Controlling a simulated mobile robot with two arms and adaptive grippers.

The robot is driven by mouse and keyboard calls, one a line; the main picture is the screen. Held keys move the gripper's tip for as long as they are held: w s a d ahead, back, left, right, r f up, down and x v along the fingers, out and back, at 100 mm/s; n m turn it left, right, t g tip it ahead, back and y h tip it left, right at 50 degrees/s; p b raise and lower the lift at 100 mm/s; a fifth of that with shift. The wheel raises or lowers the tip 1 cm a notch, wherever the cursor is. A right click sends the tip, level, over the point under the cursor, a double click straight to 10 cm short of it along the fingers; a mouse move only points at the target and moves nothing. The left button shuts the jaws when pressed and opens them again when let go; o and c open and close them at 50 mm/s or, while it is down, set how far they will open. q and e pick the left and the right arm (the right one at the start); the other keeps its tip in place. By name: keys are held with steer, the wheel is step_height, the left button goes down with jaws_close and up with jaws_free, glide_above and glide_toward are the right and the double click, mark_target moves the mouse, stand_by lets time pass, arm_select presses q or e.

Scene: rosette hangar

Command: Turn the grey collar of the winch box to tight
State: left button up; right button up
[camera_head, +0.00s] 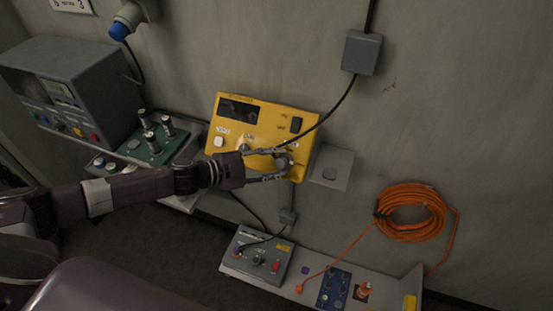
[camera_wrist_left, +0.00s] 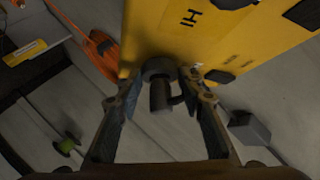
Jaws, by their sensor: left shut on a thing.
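The yellow winch box (camera_head: 262,116) is on the wall in the middle of the head view, with a dark display, labels and switches. Its grey collar (camera_head: 283,160) is at the lower right of its face. My left gripper (camera_head: 286,163) reaches in from the left with a finger above and a finger below the collar. In the left wrist view the fingers (camera_wrist_left: 164,82) are on either side of the dark grey collar (camera_wrist_left: 160,68), shut on it. A stub with a side prong sticks out of the collar. No position marking is readable. My right gripper is not in view.
A black cable runs from a grey wall box (camera_head: 362,53) to the yellow box. A grey plate (camera_head: 330,167) is just right of it. An orange cable coil (camera_head: 409,213) hangs at right. A grey control box (camera_head: 256,257) stands below; a larger console (camera_head: 70,85) is at left.

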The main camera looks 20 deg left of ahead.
arm_select(q)
steer(key=shift+w+a+r+m+g, duration=0.1)
steer(key=shift+w+r+m+g, duration=0.1)
steer(key=shift+m+g, duration=0.5)
steer(key=shift+s+f+m, duration=0.1)
steer(key=shift+f+m, duration=0.05)
steer(key=shift+m, duration=0.25)
steer(key=o, duration=1.2)
steer(key=shift+c, duration=0.2)
steer(key=v, duration=1.1)
steer(key=shift+a+r, duration=0.2)
steer(key=shift+r, duration=0.05)
steer(key=shift+s, duration=0.1)
